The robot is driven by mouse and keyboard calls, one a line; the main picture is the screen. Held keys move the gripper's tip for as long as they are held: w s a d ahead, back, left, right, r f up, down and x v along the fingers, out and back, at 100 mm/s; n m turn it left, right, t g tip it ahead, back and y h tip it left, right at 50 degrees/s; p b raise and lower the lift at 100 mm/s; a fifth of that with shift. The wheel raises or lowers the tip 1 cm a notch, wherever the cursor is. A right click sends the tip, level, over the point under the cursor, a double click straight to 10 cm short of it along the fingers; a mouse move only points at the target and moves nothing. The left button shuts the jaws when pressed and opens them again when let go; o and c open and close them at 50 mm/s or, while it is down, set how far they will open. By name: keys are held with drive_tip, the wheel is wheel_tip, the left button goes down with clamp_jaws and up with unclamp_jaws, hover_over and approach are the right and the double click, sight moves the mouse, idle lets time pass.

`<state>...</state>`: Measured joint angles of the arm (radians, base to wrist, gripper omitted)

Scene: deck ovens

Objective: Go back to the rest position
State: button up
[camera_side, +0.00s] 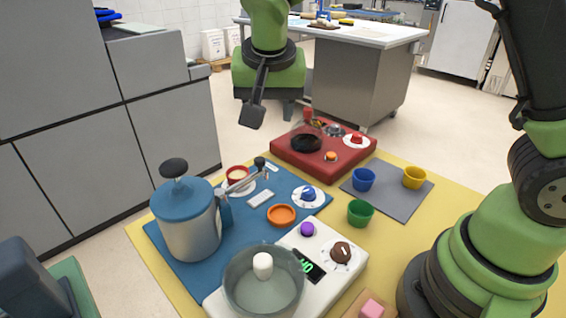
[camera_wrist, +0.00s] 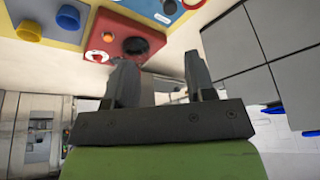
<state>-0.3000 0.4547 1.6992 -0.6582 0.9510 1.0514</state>
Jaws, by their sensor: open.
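My gripper (camera_side: 253,108) hangs high above the back of the yellow table (camera_side: 400,225) in the side view, beyond the blue mat and left of the red box. In the wrist view, my gripper (camera_wrist: 160,75) shows two dark fingers spread apart with nothing between them. It is open and empty and touches nothing. The wrist view is tilted, with the table's objects along its top left.
Below stand a red box (camera_side: 338,160), a blue-lidded metal pot (camera_side: 190,225), a glass bowl (camera_side: 262,292) on a white scale (camera_side: 345,258), and several small cups around a grey mat (camera_side: 390,200). Grey cabinets (camera_side: 70,185) stand at left. Air around my gripper is free.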

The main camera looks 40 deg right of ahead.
drive_tip(key=s+d+r+n+t+y, duration=0.1)
drive_tip(key=s+r, duration=0.3)
drive_tip(key=s, duration=0.6)
drive_tip(key=s+d+r+n+t+y, duration=0.2)
drive_tip(key=s+r+n+y, duration=0.1)
drive_tip(key=s, duration=0.7)
drive_tip(key=shift+s+r+t+y, duration=0.3)
drive_tip(key=shift+s+r+t, duration=0.1)
drive_tip(key=shift+r, duration=0.45)
